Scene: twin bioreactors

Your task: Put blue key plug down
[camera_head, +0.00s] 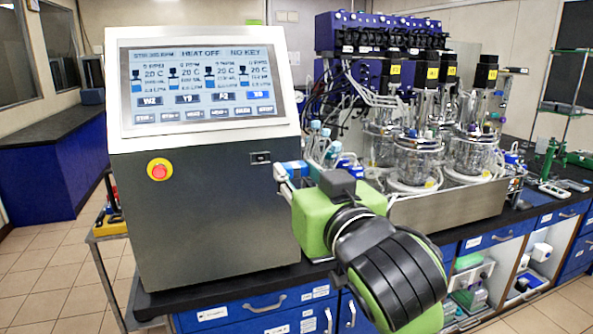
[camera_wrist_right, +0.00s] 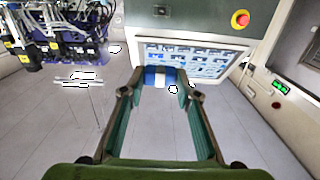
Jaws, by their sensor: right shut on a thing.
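The plug is apart from the port. My left gripper is not in view.
A red stop button (camera_head: 159,170) is on the controller's front. Glass bioreactor vessels (camera_head: 410,155) with tubes and cables stand in a metal tray (camera_head: 445,207) to the right. The dark bench top (camera_head: 215,282) has a narrow free strip before the controller.

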